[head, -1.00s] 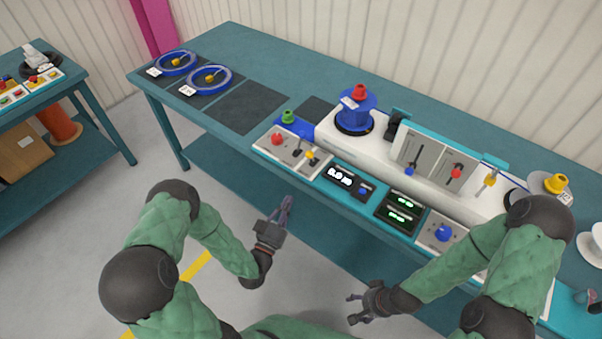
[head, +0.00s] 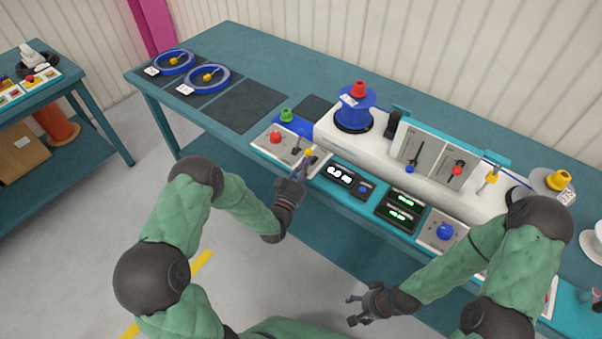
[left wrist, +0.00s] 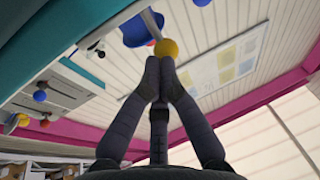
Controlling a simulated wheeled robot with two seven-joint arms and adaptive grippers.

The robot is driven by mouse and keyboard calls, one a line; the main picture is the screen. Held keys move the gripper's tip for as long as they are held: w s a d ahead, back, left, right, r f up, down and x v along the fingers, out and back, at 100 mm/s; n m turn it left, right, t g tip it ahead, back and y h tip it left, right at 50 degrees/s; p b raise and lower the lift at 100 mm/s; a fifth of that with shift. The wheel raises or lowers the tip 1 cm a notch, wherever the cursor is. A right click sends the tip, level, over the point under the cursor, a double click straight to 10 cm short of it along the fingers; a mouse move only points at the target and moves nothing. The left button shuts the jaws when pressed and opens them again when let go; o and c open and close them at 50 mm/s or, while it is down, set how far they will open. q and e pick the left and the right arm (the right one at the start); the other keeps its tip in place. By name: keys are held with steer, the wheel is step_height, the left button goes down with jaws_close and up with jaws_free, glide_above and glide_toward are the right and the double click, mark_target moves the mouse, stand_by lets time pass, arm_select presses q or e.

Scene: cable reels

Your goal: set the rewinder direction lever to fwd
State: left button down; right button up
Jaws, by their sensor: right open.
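A small lever with a yellow ball knob (head: 309,153) stands on the pale control panel (head: 262,142) at the left of the bench machine. No lever label is readable. My left gripper (head: 305,165) is at this knob, from the front side. In the left wrist view the yellow knob (left wrist: 166,47) sits just past my left fingertips (left wrist: 159,68), which are together with nothing visible between them. Whether they touch the knob I cannot tell. My right gripper (head: 354,308) is open and empty, in front of the bench, away from the panels.
A red button (head: 275,137) and a dark lever (head: 296,145) are close beside the yellow knob. A blue reel (head: 355,112) stands behind. Another yellow-tipped lever (head: 492,175) is far right. The bench's left part has free dark mats (head: 245,106).

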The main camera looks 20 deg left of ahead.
arm_select(q)
steer(key=shift+w+r, duration=0.1)
steer(key=shift+w, duration=0.05)
stand_by(0.3)
steer(key=shift+w+d+r+g+p, duration=0.15)
steer(key=shift+r+g+p, duration=0.2)
steer(key=shift+p, duration=0.3)
steer(key=shift+w+r+g+p, duration=0.25)
steer(key=shift+g+p, duration=0.3)
steer(key=shift+p, duration=0.25)
steer(key=w+g+p, duration=0.1)
steer(key=p, duration=0.1)
steer(key=w+r+g+p, duration=0.1)
steer(key=g+p, duration=0.1)
steer(key=d+r+m+g+y+p, duration=0.1)
steer(key=p, duration=0.1)
steer(key=shift+w+r, duration=0.15)
steer(key=shift+w, duration=0.25)
steer(key=shift+f+g, duration=0.4)
steer(key=shift+f, duration=0.05)
steer(key=shift+r+p, duration=0.35)
steer(key=shift+r, duration=0.5)
